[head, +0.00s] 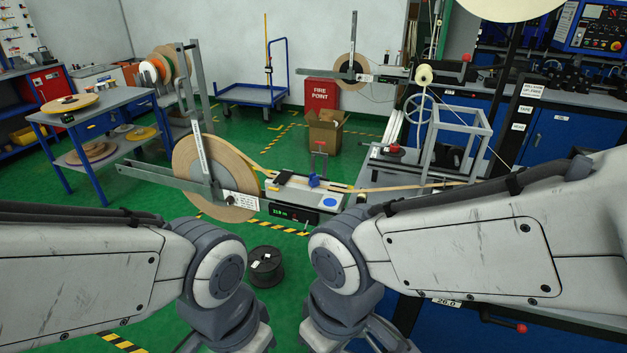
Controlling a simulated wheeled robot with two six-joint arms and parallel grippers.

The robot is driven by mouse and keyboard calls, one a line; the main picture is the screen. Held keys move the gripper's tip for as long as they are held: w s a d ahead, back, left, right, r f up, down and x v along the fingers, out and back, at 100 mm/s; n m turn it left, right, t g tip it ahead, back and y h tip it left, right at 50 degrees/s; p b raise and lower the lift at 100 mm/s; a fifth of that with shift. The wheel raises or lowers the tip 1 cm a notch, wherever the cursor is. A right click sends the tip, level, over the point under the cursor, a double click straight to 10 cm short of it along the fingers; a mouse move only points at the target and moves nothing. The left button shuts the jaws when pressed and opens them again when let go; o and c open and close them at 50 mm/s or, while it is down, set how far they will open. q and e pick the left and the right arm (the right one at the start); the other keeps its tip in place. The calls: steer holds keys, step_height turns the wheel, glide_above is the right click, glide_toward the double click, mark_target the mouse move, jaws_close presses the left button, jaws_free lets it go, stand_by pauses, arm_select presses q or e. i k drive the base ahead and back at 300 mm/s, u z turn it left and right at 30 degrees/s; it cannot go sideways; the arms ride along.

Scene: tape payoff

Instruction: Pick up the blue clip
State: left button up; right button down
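A pale tan tape (385,188) leads from the large tape roll (200,180) on the left, across the platform and on to the right. Both my arms come in from the sides, and their wrists point down at the bottom of the head view, well in front of and below the clip. The gripper fingers are cut off by the bottom edge, so their opening is hidden. Nothing of mine touches the clip.
The payoff's digital display (292,213) faces me beside a blue round mark (330,202). A grey frame (455,140) stands to the right of the platform. A black spool (265,267) lies on the green floor between my arms. A shelf table (95,105) stands at left.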

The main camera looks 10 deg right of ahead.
mark_target(314, 182)
steer(key=k, duration=0.6)
steer(key=u, duration=0.7)
steer(key=i, duration=2)
steer(key=z, duration=0.7)
